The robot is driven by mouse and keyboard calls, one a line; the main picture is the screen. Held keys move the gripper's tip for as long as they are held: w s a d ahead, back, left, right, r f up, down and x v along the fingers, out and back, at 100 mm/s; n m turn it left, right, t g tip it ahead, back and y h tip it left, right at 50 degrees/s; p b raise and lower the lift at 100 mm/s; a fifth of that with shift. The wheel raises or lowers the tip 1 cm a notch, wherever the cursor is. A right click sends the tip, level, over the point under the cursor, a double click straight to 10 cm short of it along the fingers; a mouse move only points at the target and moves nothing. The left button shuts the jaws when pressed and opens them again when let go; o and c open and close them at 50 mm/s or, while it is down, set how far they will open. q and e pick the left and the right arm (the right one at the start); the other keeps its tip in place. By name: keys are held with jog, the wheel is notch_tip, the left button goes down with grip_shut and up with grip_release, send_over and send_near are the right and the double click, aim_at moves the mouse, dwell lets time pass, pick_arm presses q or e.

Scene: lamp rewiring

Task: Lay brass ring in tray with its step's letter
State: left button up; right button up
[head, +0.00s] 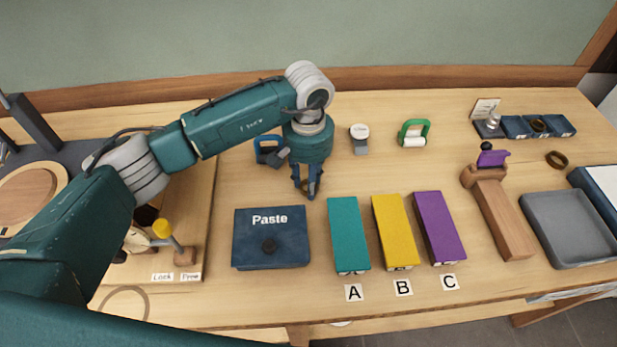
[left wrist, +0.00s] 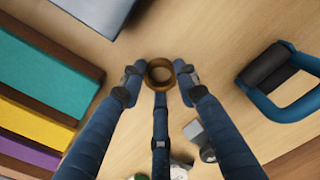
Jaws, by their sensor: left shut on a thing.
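My left gripper (head: 308,190) points down over the table behind the Paste box. In the left wrist view its fingers (left wrist: 160,75) are shut on a brass ring (left wrist: 160,65). In the head view the fingers mostly hide this ring. A teal block (head: 348,235), a yellow block (head: 395,232) and a purple block (head: 438,228) stand in a row behind cards A (head: 354,292), B (head: 403,287) and C (head: 449,282). Small blue trays (head: 515,127) stand at the back right; one holds a dark ring (head: 538,125). I cannot read letters on them. My right gripper is out of view.
The Paste box (head: 271,250) is in front of my gripper. A blue-handled tool (head: 268,150), a grey-white item (head: 360,139) and a green-handled tool (head: 414,133) stand behind. Another ring (head: 557,159), a wooden stand (head: 505,220) and a grey tray (head: 568,228) are at right.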

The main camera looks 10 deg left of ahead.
pick_arm(q)
jog(key=shift+f, duration=0.1)
jog(key=o, duration=0.9)
jog(key=shift+o, duration=0.2)
